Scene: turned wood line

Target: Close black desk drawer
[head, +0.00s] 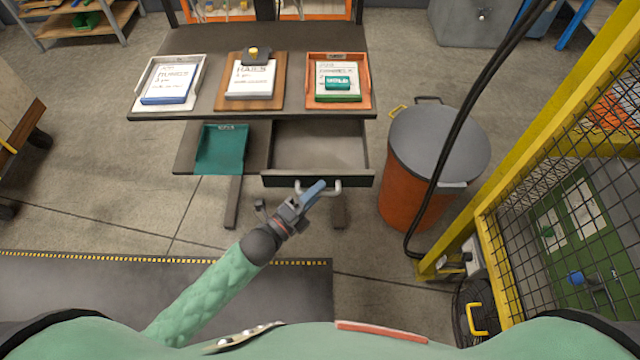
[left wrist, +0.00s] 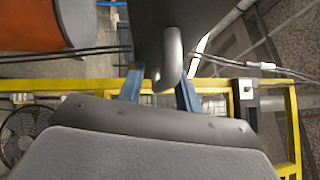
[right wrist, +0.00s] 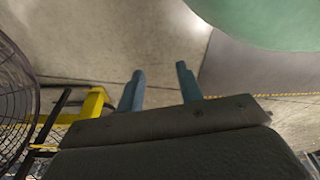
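The black desk drawer (head: 318,180) is pulled out from under the right part of the dark desk (head: 210,45), and its inside looks empty. Its front has a light grey bar handle (head: 338,187). My left gripper (head: 315,189) is at the handle, in front of the drawer. In the left wrist view its blue fingers (left wrist: 158,88) are apart, with the grey handle (left wrist: 172,60) between them, nearer the right finger; whether they touch is unclear. My right gripper (right wrist: 158,85) shows only in the right wrist view, open and empty above the floor.
Three trays with papers stand on the desk: white (head: 137,102), brown (head: 275,98) and orange (head: 367,98). A teal tray (head: 221,150) is left of the drawer. An orange bin with a grey lid (head: 440,145) and a yellow mesh fence (head: 545,130) stand to the right.

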